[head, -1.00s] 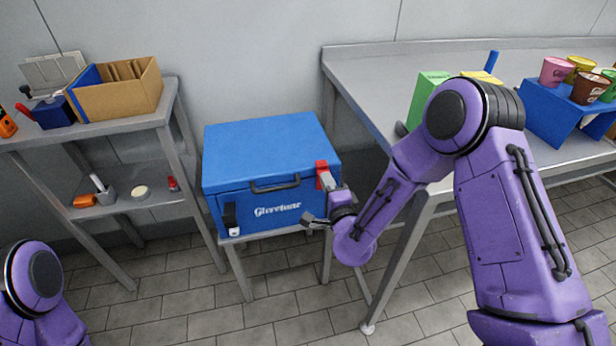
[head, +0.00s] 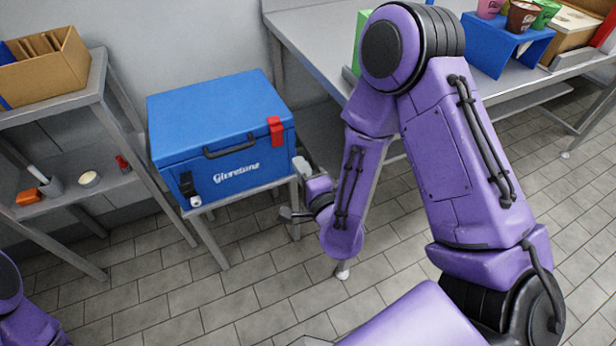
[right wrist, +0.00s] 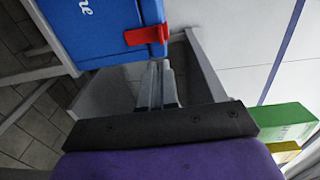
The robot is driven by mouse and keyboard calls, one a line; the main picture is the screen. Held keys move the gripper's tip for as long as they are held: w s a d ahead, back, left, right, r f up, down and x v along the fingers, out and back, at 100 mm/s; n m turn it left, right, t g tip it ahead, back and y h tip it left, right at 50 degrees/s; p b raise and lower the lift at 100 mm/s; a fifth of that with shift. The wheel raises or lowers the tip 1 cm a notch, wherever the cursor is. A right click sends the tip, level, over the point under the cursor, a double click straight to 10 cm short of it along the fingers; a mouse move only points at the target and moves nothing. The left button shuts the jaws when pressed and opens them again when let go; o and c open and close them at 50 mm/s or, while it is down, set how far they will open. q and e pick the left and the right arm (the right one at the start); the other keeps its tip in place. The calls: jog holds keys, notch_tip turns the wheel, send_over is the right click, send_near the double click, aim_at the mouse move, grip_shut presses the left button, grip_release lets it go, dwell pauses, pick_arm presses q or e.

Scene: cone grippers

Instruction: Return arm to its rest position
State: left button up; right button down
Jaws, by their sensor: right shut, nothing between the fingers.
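My right arm is purple and bent, and it fills the right half of the head view. Its gripper (head: 301,165) is beside the right front corner of a blue cool box (head: 215,118), apart from it. In the right wrist view the two grey fingers (right wrist: 158,84) lie together with nothing between them. The red latch (head: 275,130) on the box is a little beyond the fingertips, and it shows in the right wrist view too (right wrist: 148,36). Of my left arm only a purple part shows at the lower left edge; its gripper is out of view.
The box's lid is down, and the box stands on a small metal stand (head: 212,240). A metal shelf (head: 98,75) with a cardboard box (head: 45,65) is at left. A metal counter (head: 310,40) with a blue riser (head: 500,45) and cups is behind my right arm. Tiled floor lies open in front.

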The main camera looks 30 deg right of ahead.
jog(key=s+d+f+n+g+p, duration=0.1)
jog(key=s+f+n+g+p, duration=0.3)
jog(key=s+f+n+g, duration=0.5)
jog(key=s+d+f+n+g+p, duration=0.1)
jog(key=s+f, duration=0.3)
jog(key=s, duration=0.4)
jog(key=s+d+f+n+g+h+p, duration=0.1)
jog(key=s+d+f+n+g+p, duration=0.1)
jog(key=s, duration=0.6)
notch_tip(320, 180, down, 2)
jog(key=shift+s+d+f+g+h+p, duration=0.1)
jog(key=shift+s+d+g+h+p, duration=0.2)
jog(key=shift+d+g+p, duration=0.75)
jog(key=shift+s+d, duration=0.1)
jog(key=shift+d, duration=0.1)
